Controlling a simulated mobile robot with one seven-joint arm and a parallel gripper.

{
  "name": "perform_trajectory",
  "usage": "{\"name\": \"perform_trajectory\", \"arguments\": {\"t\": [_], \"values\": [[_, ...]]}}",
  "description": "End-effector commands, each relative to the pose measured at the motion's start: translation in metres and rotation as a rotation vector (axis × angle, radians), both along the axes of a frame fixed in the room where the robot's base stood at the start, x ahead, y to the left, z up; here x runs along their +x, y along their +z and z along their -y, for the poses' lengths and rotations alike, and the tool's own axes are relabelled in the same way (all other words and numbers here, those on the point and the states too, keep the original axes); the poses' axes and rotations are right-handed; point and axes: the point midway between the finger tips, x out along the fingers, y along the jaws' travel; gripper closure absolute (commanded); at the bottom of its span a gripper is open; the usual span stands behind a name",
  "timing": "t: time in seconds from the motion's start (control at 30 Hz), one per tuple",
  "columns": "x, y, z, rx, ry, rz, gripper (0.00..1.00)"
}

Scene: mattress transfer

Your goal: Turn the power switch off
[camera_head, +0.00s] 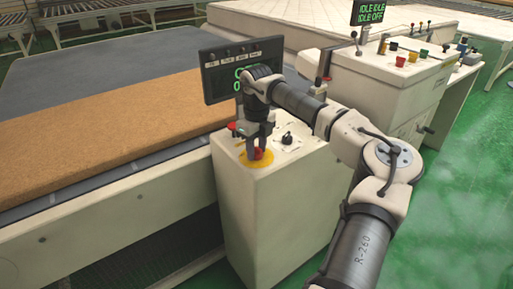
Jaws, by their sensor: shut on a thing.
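A white control box (275,205) stands at the end of the near conveyor. Its top carries a red knob (260,154) on a round yellow plate (247,163), a black rotary switch (287,139) on a pale plate, and a small red control (232,126) at the left edge. No readable label shows which is the power switch. My gripper (258,146) points down with its fingers at the red knob, shut on it; the fingers partly hide the knob. The black switch stands just right of the gripper, apart from it.
A screen (224,72) with green text stands behind my gripper, partly hidden by my arm. An orange-brown mattress slab (100,120) lies on the conveyor at left. A second control console (385,85) stands behind. Green floor (465,190) is clear at right.

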Motion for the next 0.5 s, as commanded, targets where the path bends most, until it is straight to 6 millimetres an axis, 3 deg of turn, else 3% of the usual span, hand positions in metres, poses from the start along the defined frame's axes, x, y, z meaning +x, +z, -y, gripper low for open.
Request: {"name": "perform_trajectory", "arguments": {"t": [0.5], "values": [[0.0006,0.0016,-0.0005,0.002,0.437,0.004,0.88]]}}
